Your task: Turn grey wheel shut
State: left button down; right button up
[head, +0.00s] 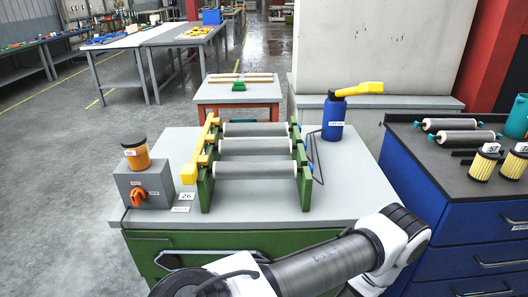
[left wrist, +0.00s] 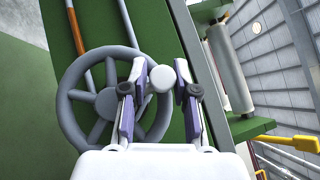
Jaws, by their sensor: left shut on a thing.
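The grey wheel (left wrist: 70,118) is a spoked handwheel in front of a green panel in the left wrist view. A round pale grey knob (left wrist: 161,79) stands out at its right side. My left gripper (left wrist: 161,73) has one finger on each side of the knob and is shut on it. The lower part of the wheel is hidden behind the gripper. The wheel does not show in the head view, where an arm of mine crosses the bottom and its gripper is out of sight. My right gripper is not seen.
A grey-topped green cabinet (head: 345,208) carries green roller stands with a yellow bar (head: 190,172), a grey box with an orange knob (head: 139,196) and a blue bottle (head: 333,118). A blue cabinet (head: 463,215) stands at right. Open floor lies at left. Pipes (left wrist: 90,50) run behind the wheel.

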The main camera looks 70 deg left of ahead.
pick_arm(q)
jog(key=shift+w+d+r+m+y+b, duration=0.1)
jog(key=shift+w+r+m+y+b, duration=0.25)
jog(key=shift+m+y+b, duration=0.3)
jog(key=shift+r+m, duration=0.1)
jog(key=shift+m, duration=0.15)
jog(key=c, duration=1)
grip_release()
jog(key=shift+o, duration=0.2)
jog(key=shift+s+a+f, duration=0.15)
jog(key=shift+a+f, duration=0.05)
jog(key=shift+a, duration=0.1)
jog(key=shift+d+f, duration=0.1)
jog(key=shift+d, duration=0.05)
jog(key=v, duration=1.2)
